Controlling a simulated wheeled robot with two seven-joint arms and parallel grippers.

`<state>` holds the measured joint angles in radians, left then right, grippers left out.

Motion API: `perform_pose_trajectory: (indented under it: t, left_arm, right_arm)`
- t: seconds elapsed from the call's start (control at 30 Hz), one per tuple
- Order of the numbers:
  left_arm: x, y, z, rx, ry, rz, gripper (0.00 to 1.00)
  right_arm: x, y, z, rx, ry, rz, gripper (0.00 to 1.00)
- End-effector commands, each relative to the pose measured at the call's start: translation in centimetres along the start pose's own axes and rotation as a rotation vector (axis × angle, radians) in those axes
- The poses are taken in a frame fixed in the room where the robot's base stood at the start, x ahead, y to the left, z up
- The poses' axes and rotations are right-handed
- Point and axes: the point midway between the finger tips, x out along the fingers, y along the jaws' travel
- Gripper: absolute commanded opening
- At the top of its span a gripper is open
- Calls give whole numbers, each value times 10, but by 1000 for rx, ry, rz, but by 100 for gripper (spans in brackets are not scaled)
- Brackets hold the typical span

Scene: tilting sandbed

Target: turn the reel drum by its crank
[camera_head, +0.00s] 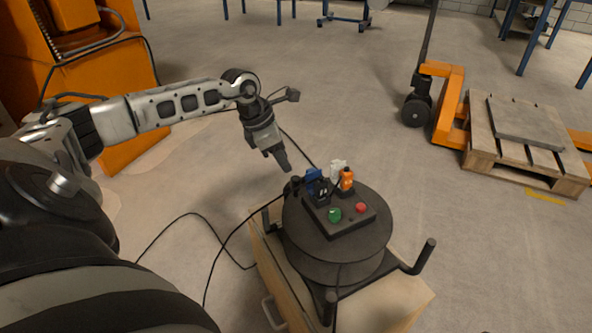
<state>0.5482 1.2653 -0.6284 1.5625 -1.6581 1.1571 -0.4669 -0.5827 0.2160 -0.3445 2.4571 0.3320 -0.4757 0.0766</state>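The reel drum (372,205) is a dark, round, flat-topped drum in a black frame right of the picture's middle. A short dark upright knob (296,184) shows at its far left edge; it may be the crank handle, but I cannot tell for sure. My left gripper (284,165) reaches in from the left and points down, above and just left of the knob. It looks apart from the knob and holds nothing I can see. Its fingers overlap from this angle, so their opening is unclear. My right gripper is not in view.
A black box (345,218) with green and red buttons and blue, white and orange connectors sits on the drum. A wooden crate (392,302) bears the frame, whose posts stick up. Cables cross the floor at left. A pallet (550,176) stands at right.

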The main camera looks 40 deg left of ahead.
Motion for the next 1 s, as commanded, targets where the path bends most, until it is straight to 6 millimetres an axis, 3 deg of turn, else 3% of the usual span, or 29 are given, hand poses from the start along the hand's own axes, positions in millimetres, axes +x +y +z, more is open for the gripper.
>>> perform_pose_trajectory:
  t: [0.03,0.2,0.4,0.83,0.97,1.0]
  left_arm:
    - [16,-1,-1,0,-2,-3,33]
    - [51,-1,0,0,-2,-3,33]
    - [77,0,0,0,-2,-1,33]
    - [85,0,0,0,-1,-1,33]
    - [84,0,0,0,-1,-1,0]
    - [84,0,0,0,-1,-1,0]
  right_arm:
    - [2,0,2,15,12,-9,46]
    - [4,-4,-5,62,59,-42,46]
    - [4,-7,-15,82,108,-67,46]
    - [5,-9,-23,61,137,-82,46]
    - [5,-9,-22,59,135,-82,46]
    - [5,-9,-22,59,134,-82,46]
